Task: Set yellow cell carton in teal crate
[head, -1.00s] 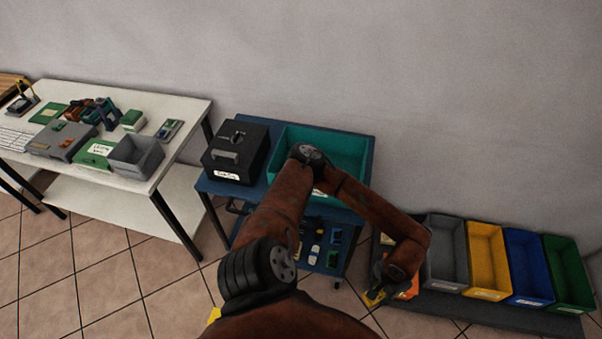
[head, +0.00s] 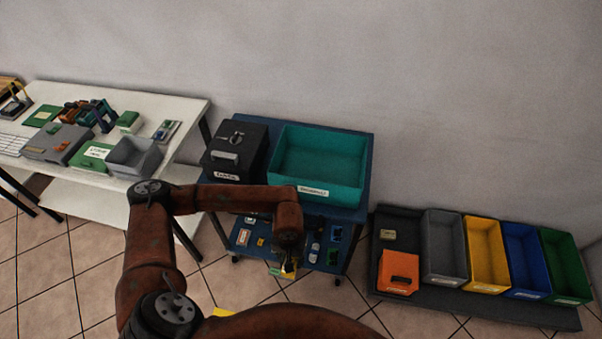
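The yellow cell carton (head: 290,273) shows as a small yellow patch, partly hidden, at the fingers of my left gripper (head: 288,266). The gripper appears shut on it and points down in front of the blue cart's lower shelf. The fingers are small and dark here. The teal crate (head: 318,160) stands open on the cart's top, with a white label on its front; its visible floor is empty. The gripper is lower in the picture than the crate's front wall. My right gripper is not in view.
A black lidded box (head: 235,152) stands left of the crate on the blue cart (head: 345,212). Several small parts lie on its lower shelf. At right, a dark low platform (head: 385,222) holds an orange box (head: 398,272) and several open bins. A white table (head: 190,108) stands left.

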